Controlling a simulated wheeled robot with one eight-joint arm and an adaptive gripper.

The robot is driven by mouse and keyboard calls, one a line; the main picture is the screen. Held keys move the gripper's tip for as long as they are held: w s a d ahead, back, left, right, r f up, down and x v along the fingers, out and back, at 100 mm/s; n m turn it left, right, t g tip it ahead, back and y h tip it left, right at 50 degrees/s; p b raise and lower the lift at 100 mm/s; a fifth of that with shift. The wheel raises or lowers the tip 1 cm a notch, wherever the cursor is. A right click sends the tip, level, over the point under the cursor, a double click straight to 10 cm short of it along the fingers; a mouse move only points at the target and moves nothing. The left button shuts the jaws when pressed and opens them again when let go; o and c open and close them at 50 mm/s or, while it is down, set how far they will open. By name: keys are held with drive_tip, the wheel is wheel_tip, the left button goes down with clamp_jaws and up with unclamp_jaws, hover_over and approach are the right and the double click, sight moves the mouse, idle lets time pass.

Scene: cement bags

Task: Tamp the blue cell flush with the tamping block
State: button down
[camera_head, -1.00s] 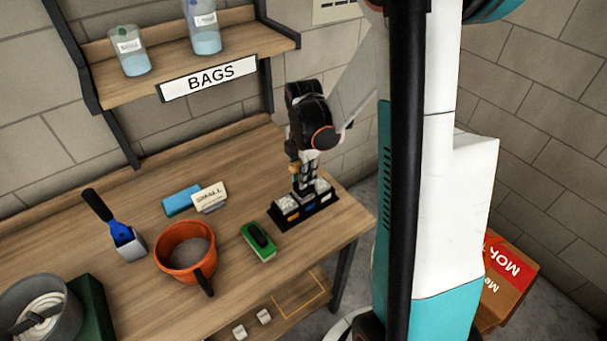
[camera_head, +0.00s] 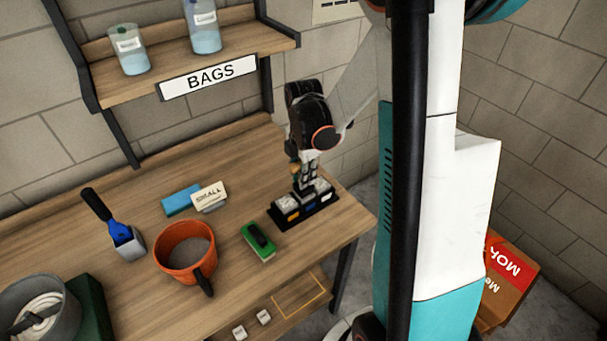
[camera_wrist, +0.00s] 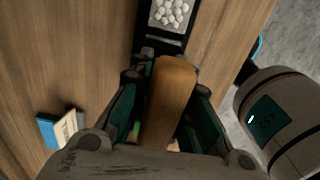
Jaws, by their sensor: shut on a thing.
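A black tray (camera_head: 282,226) stands near the right end of the table. It has a row of cells with orange, blue and white labels on its front. The blue label (camera_head: 309,209) is in the middle. My gripper (camera_head: 308,176) is above the tray and shut on the tamping block, whose wooden handle (camera_wrist: 172,95) fills the jaws in the wrist view. The block's dark lower part (camera_head: 303,193) is at the middle, blue cell and hides its contents. Whether it touches the fill, I cannot tell. White pebbles (camera_wrist: 171,12) show in an end cell.
A green-and-black float (camera_head: 259,241) lies left of the tray. Further left are an orange bucket (camera_head: 172,246), a blue block (camera_head: 181,199), a block marked SMALL (camera_head: 209,196) and a scoop (camera_head: 124,238). A shelf (camera_head: 130,82) hangs above.

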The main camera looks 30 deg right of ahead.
drive_tip(key=shift+s+f+b, duration=0.1)
drive_tip(key=shift+f+b, duration=0.65)
drive_tip(key=shift+b, duration=0.05)
idle(1.9)
drive_tip(key=shift+r+p, duration=2)
drive_tip(key=shift+r, duration=1.1)
drive_tip(key=shift+f, duration=0.25)
drive_tip(key=shift+f+b, duration=2.1)
drive_tip(key=shift+f, duration=0.1)
